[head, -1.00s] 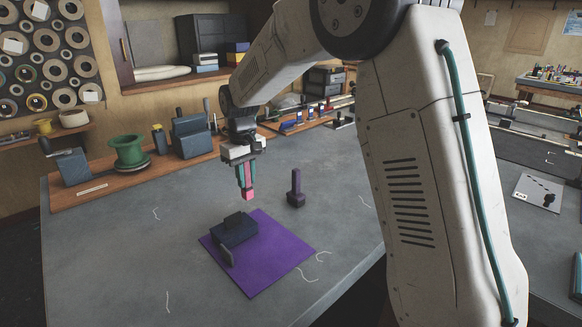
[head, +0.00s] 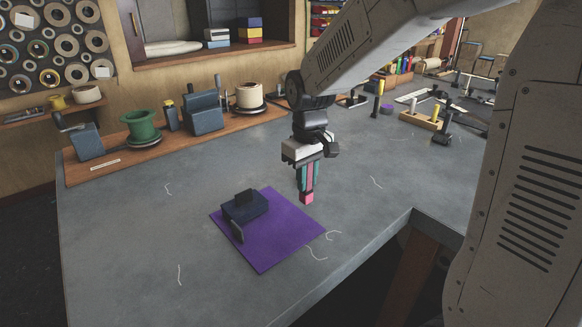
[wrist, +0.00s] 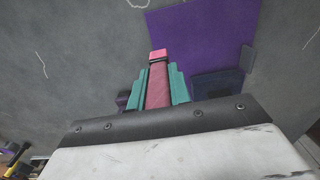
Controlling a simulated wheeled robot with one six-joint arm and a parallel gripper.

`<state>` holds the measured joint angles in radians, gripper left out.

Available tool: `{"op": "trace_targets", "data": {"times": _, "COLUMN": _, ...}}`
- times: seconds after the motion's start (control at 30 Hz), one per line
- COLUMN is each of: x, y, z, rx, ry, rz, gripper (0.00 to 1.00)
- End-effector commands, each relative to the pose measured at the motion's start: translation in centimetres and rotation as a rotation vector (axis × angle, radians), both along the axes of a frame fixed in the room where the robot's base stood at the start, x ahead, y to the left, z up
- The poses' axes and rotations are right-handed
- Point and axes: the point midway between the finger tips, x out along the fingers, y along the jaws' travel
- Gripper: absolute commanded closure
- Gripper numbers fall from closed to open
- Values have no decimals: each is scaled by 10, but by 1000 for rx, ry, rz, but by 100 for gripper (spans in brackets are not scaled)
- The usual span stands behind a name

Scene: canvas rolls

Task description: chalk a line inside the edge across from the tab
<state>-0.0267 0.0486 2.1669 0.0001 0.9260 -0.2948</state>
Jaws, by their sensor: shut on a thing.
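A purple canvas square (head: 285,232) lies flat on the grey table. A dark blue-grey block (head: 245,207) with a raised handle rests on its left part. My gripper (head: 307,188), with teal fingers, is shut on a pink chalk stick (head: 306,199) pointing down, by the canvas's back right edge. In the wrist view the chalk tip (wrist: 158,54) overlaps the canvas's (wrist: 205,35) left edge. I cannot tell if it touches. No chalk line shows.
A wooden shelf at the back holds a green spool (head: 141,127) and a blue-grey clamp-like block (head: 204,108). Pale thread scraps (head: 316,252) lie beside the canvas. A small dark post (wrist: 123,100) shows near the gripper in the wrist view. The table's front left is mostly clear.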

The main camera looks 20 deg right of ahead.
Motion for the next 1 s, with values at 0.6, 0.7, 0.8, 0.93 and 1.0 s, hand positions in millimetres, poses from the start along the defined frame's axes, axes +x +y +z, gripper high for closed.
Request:
{"op": "trace_targets", "data": {"times": 0.6, "x": -43, "y": -14, "z": -45, "rx": 0, "ry": 1, "rz": 0, "gripper": 100}}
{"op": "trace_targets", "data": {"times": 0.7, "x": -42, "y": -14, "z": -48, "rx": 0, "ry": 0, "rz": 0, "gripper": 100}}
{"op": "trace_targets", "data": {"times": 0.8, "x": -42, "y": -14, "z": -48, "rx": 0, "ry": -1, "rz": 0, "gripper": 100}}
{"op": "trace_targets", "data": {"times": 0.93, "x": -42, "y": -14, "z": -48, "rx": 0, "ry": -1, "rz": 0, "gripper": 100}}
{"op": "trace_targets", "data": {"times": 1.0, "x": -42, "y": -14, "z": -48, "rx": 0, "ry": -1, "rz": 0, "gripper": 100}}
